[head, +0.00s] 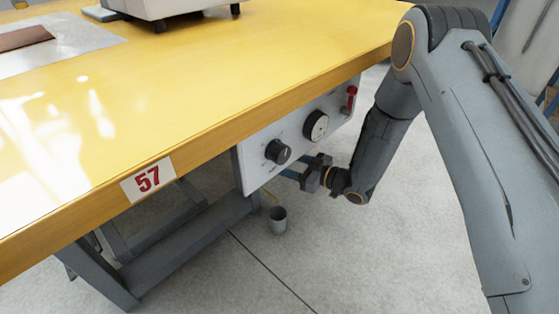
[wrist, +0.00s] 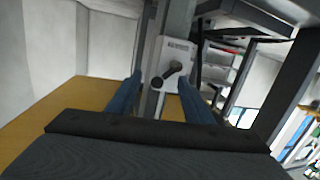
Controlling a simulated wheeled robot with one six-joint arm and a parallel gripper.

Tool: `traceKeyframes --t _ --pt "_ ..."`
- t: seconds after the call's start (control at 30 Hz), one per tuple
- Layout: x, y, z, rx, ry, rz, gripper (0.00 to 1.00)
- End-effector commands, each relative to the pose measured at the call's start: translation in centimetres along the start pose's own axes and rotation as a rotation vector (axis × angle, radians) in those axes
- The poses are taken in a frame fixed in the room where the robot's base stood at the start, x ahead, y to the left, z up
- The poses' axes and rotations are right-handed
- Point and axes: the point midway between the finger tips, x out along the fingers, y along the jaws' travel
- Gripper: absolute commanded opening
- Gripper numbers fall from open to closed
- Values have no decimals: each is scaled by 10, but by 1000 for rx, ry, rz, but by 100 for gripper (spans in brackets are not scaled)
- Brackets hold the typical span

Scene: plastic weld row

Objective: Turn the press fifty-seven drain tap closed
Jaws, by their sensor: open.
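A yellow-topped bench with a "57" label (head: 148,179) fills the left of the head view. My gripper (head: 288,173) is under the bench's front edge, just below the control panel, its blue fingers pointing left. In the wrist view my gripper (wrist: 163,92) is open, with nothing between the fingers. Ahead, between them, a white plate (wrist: 178,50) on a grey post carries a dark lever handle (wrist: 172,73), slanted, with a round end; it looks like the drain tap. I cannot tell whether the fingers touch it. The head view does not show this handle.
The grey control panel (head: 252,172) has a black knob (head: 278,152), a round dial (head: 315,126) and a red-handled lever (head: 351,98). Grey bench legs are at lower left. The floor at front is clear.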

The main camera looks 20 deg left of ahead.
Motion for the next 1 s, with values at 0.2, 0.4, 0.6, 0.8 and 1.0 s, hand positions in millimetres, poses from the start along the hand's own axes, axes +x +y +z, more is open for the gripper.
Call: traceKeyframes --t 0.2,0.4,0.6,0.8,1.0 --pt "-37 0 -2 3 -2 2 46" --pt "-62 -1 0 2 -3 0 46" --pt "-69 -2 1 3 -3 -2 46" --pt "-69 -2 2 2 -3 -2 43" --pt "-76 20 -6 -10 -61 58 29"
